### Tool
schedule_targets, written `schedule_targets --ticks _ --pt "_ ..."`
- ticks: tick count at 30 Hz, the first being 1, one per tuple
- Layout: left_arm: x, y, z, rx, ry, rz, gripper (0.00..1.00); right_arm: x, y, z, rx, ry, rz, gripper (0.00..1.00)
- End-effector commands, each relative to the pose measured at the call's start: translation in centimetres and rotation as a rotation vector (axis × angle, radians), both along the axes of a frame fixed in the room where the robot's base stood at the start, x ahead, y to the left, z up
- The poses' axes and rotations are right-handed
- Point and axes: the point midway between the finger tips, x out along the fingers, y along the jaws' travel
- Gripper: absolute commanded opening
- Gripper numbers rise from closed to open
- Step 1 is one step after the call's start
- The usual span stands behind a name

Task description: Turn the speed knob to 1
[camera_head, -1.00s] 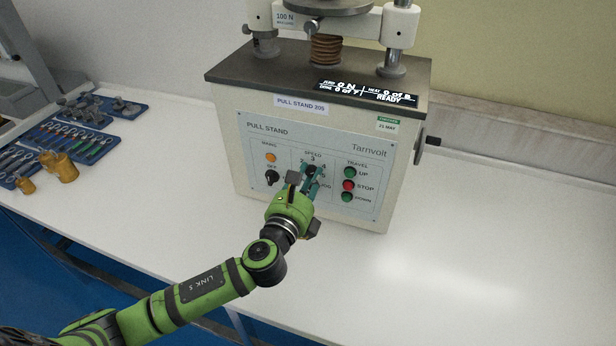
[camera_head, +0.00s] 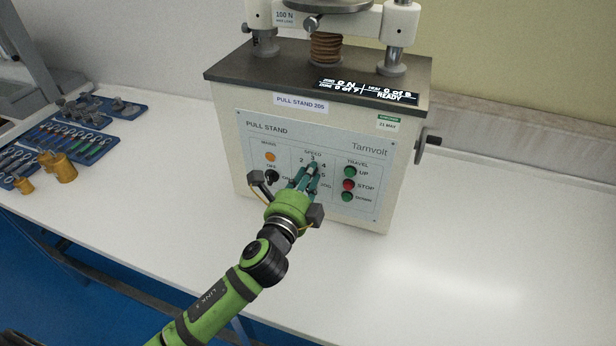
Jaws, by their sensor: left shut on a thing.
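The pull stand (camera_head: 252,197) is a cream box with a dark top, standing on the white bench. Its front panel (camera_head: 255,140) has a SPEED dial with the numbers 2, 3, 4 and 5 showing around my fingers. My left gripper (camera_head: 308,174), green with teal fingers, is at this dial, shut on the speed knob. The fingers hide the knob and its pointer, so its setting cannot be read. The mark for 1 is hidden too. My right gripper is not in view.
The black mains switch (camera_head: 271,177) is close left of my gripper, below an orange lamp (camera_head: 270,157). The travel buttons, including red STOP (camera_head: 348,185), are to the right. A crank (camera_head: 431,143) sticks out at the right side.

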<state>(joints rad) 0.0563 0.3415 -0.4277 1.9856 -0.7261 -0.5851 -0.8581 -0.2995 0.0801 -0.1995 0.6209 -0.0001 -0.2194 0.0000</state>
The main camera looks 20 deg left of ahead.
Motion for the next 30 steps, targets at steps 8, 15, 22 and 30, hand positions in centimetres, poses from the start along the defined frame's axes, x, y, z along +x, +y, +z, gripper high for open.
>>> schedule_targets --ticks 8,15,22,30 --pt "0.0 0.2 0.2 -0.264 0.006 0.005 0.00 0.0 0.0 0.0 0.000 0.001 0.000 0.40" --pt "0.0 0.2 0.2 -0.492 0.013 0.005 0.00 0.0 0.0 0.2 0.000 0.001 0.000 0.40" --pt "0.1 0.2 0.2 -0.710 0.019 0.005 0.00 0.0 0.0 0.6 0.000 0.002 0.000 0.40" --pt "0.0 0.2 0.1 -0.966 0.030 0.006 0.00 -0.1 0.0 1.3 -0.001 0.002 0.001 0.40"
